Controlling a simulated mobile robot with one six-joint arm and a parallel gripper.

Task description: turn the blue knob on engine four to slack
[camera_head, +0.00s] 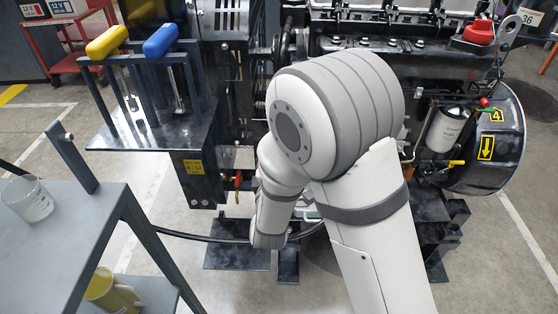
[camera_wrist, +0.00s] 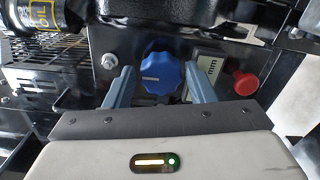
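The blue knob (camera_wrist: 163,73) is fluted, with a pale pointer line toward the left in the wrist view. It is on a dark engine panel. My gripper (camera_wrist: 159,70) is open, its two grey-blue fingers on either side of the knob. A gap shows between each finger and the knob, and I cannot tell how deep the fingers reach. In the head view the engine (camera_head: 420,50) has a yellow 4 on its round housing at the right. My arm hides the knob and the gripper there.
In the head view, a stand holds a yellow-handled lever (camera_head: 107,42) and a blue-handled lever (camera_head: 161,41). A grey bench (camera_head: 70,235) with a cup (camera_head: 28,199) is at the left.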

